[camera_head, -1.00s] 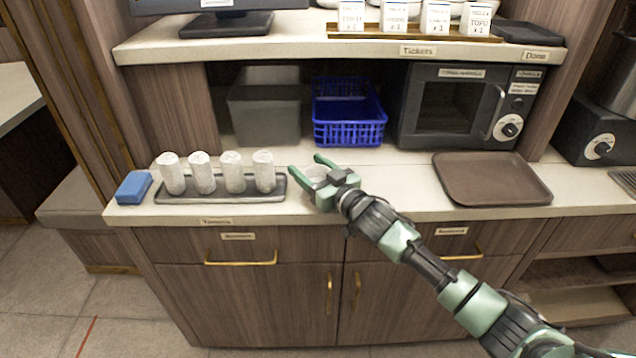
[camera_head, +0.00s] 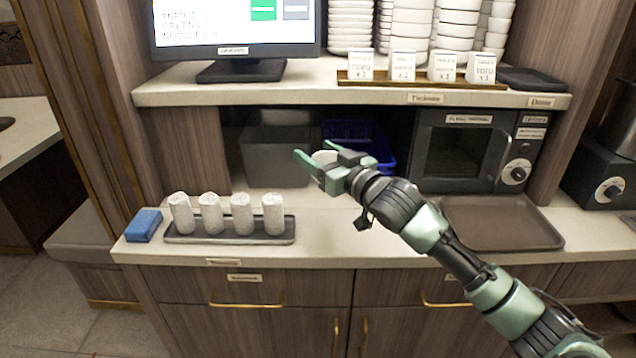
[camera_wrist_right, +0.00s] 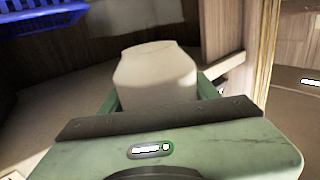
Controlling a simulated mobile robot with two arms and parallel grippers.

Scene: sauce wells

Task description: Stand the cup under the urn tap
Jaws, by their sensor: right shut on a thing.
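My right gripper (camera_head: 325,160) is shut on a white cup (camera_head: 326,156) and holds it above the counter, in front of the blue basket. Only a small part of the cup shows between the green fingers in the head view. In the right wrist view the pale cup (camera_wrist_right: 155,72) stands between the fingers, its lower part hidden by the gripper body. No urn or tap can be made out for certain. My left gripper is not in view.
A tray (camera_head: 230,236) with several white rolls and a blue sponge (camera_head: 144,225) lie on the counter's left. A blue basket (camera_head: 385,152), grey bin (camera_head: 275,160) and microwave (camera_head: 462,150) stand under the shelf (camera_head: 300,92). A brown tray (camera_head: 500,222) lies at right.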

